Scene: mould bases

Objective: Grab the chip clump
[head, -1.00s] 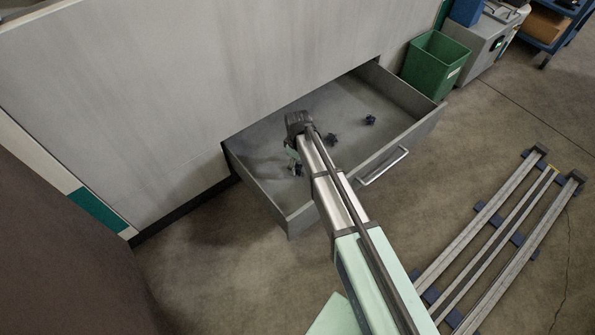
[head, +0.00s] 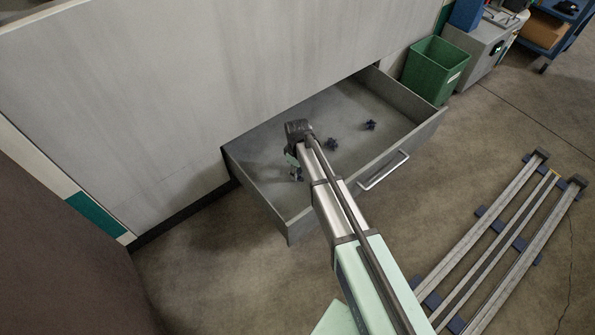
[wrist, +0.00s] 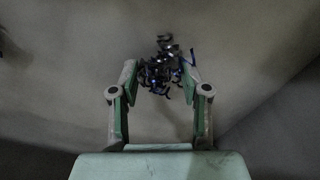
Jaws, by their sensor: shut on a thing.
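A dark, curly chip clump (wrist: 162,70) with bluish glints sits between the fingertips of my gripper (wrist: 160,80) in the wrist view. Both green-padded fingers close in on its sides, and my gripper is shut on it. In the head view my gripper (head: 294,165) is low inside the open grey drawer (head: 262,187), at its left part, partly hidden by my arm. The held clump shows there as a small dark shape (head: 297,175). Whether it touches the drawer floor I cannot tell.
Two more dark clumps, one nearer (head: 332,144) and one farther right (head: 371,125), lie on the drawer floor. Drawer walls and a front handle (head: 383,170) surround the space. A green bin (head: 434,67) stands behind right. Rails (head: 490,240) lie on the floor at right.

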